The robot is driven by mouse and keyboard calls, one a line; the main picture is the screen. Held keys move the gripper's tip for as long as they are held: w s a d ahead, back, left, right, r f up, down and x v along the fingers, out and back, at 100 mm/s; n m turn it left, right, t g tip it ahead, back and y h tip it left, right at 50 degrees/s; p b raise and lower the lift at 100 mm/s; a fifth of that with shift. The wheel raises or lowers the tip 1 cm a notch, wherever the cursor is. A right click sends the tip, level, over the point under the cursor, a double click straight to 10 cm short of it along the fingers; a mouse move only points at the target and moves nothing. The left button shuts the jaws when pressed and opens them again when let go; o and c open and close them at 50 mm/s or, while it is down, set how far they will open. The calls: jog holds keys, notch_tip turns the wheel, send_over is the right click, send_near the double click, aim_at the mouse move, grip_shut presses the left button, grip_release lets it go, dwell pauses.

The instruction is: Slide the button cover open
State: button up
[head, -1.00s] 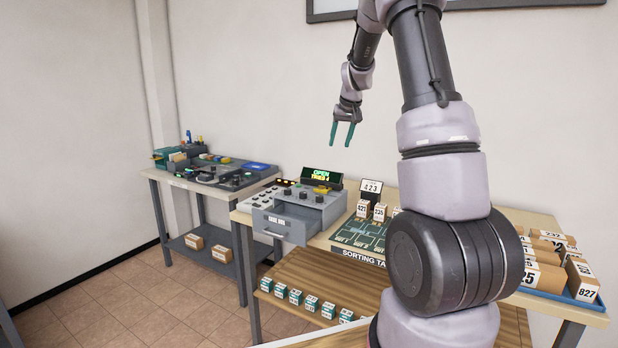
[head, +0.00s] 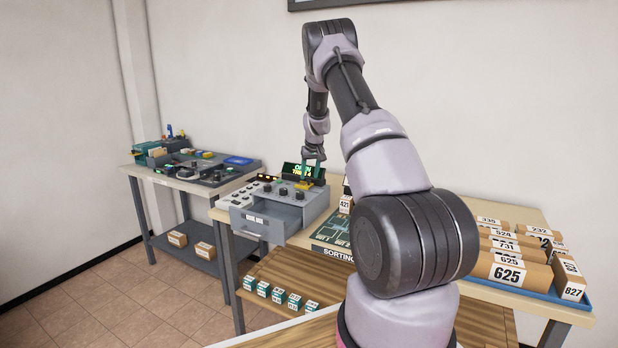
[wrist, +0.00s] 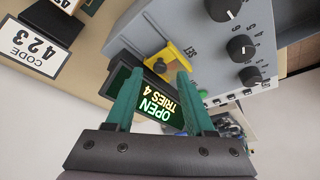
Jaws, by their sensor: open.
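The yellow button cover (wrist: 166,56) sits on the sloped face of the grey control box (head: 290,210). In the wrist view it lies just beyond and between my fingertips, with a small orange spot on it. It also shows as a small yellow patch in the head view (head: 303,185). My gripper (wrist: 155,78) is open, its two green fingers on either side of the line to the cover. In the head view my gripper (head: 311,168) points down over the box. I cannot tell whether a finger touches the cover.
A green-lit display (wrist: 155,105) reading "OPEN TRIES 4" stands close to the fingers. Black knobs (wrist: 239,46) line the box face. A drawer (head: 262,222) stands open at its front. Parcels (head: 510,262) fill a blue tray at right.

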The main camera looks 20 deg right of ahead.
jog(key=shift+x, duration=0.9)
grip_shut()
dwell(0.7)
